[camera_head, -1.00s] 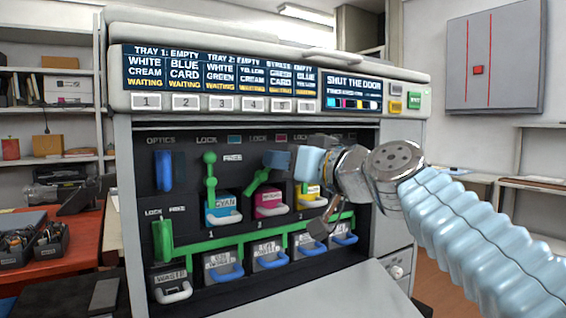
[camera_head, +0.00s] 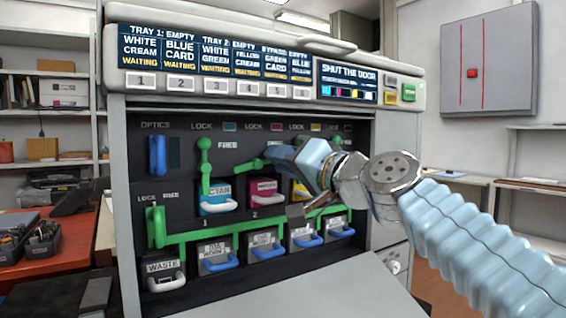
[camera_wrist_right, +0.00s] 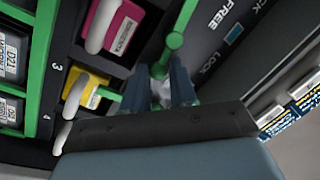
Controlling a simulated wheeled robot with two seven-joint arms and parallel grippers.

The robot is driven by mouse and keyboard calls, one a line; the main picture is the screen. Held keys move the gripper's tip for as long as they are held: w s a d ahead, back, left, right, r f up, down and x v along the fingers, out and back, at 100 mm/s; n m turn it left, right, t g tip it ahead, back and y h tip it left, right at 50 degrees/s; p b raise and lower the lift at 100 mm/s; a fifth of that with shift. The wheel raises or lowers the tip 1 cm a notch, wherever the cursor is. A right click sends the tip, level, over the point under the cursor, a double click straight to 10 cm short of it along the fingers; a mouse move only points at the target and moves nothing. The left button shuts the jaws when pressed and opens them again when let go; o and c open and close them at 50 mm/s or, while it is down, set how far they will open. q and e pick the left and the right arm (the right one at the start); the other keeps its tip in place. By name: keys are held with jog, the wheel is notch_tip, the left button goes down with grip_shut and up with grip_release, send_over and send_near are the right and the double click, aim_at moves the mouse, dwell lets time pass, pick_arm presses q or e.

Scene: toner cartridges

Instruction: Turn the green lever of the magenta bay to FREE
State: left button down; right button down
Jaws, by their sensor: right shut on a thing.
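The magenta bay holds a magenta cartridge (camera_head: 265,192) with a white handle. The green lever (camera_head: 253,164) of this bay leans to the right above the cartridge. My right gripper (camera_head: 275,155) is shut on the lever's end; its fingers hide that end in the head view. In the right wrist view the gripper (camera_wrist_right: 163,80) has a finger on each side of the green lever (camera_wrist_right: 175,40). The magenta cartridge (camera_wrist_right: 118,28) is at upper left there, and the words FREE and LOCK are at upper right. My left gripper is not in view.
The cyan cartridge (camera_head: 215,200), with its own upright green lever (camera_head: 205,165), is to the left. The yellow cartridge (camera_head: 299,190) is partly behind my arm. A green rail (camera_head: 225,236) runs below, over several blue-handled containers. A pale open panel juts out in front.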

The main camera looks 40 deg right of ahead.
jog(key=shift+w+a+f, duration=0.1)
jog(key=shift+f, duration=0.25)
jog(key=c, duration=1.2)
grip_release()
jog(key=shift+r, duration=0.1)
jog(key=s+f+b, duration=0.1)
jog(key=s, duration=1.3)
jog(key=shift+d+f, duration=0.15)
jog(key=shift+d, duration=0.1)
